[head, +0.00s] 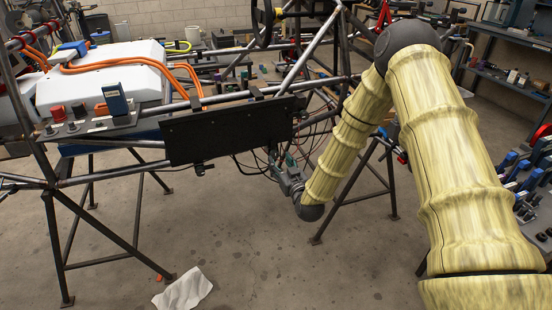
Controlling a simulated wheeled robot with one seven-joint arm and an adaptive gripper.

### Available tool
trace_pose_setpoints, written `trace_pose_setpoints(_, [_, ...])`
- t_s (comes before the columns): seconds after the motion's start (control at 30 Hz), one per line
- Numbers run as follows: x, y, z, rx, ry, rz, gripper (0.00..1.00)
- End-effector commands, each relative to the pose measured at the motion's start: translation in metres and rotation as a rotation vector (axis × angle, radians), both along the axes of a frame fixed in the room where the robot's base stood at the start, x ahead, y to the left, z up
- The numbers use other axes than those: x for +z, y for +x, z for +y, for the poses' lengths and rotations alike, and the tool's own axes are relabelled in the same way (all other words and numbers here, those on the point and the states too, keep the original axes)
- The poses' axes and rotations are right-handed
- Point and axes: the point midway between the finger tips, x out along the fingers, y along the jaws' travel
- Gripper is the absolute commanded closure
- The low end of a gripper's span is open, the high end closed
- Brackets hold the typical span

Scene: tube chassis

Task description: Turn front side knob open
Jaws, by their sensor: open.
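The tube chassis (150,178) stands on dark trestle legs, with a flat black panel (232,131) on its near side. Small knob-like parts sit on a ledge at the left: a red one (57,113) and an orange-red one (102,109), beside a blue and grey block (115,99). I cannot tell which part is the front side knob. My gripper (284,170) is small in view, at the end of my arm, just right of and below the black panel, near dark cables. It is open; its fingertips are hard to make out, and I see nothing held.
Dark hoses and cables (250,160) hang around my gripper. A white box (105,72) with orange cables lies on the chassis at the left. A white cloth (184,289) lies on the floor. Shelves with tools (510,75) stand at the right. The floor in front is mostly clear.

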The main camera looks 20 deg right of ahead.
Motion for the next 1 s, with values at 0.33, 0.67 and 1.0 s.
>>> trace_pose_setpoints(0.33, [-0.001,0.04,0.002,0.0,0.0,0.002,0.51])
trace_pose_setpoints(0.67, [-0.001,0.045,0.003,0.0,0.0,0.002,0.51])
trace_pose_setpoints(1.0, [-0.001,0.045,0.003,0.0,0.0,0.002,0.97])
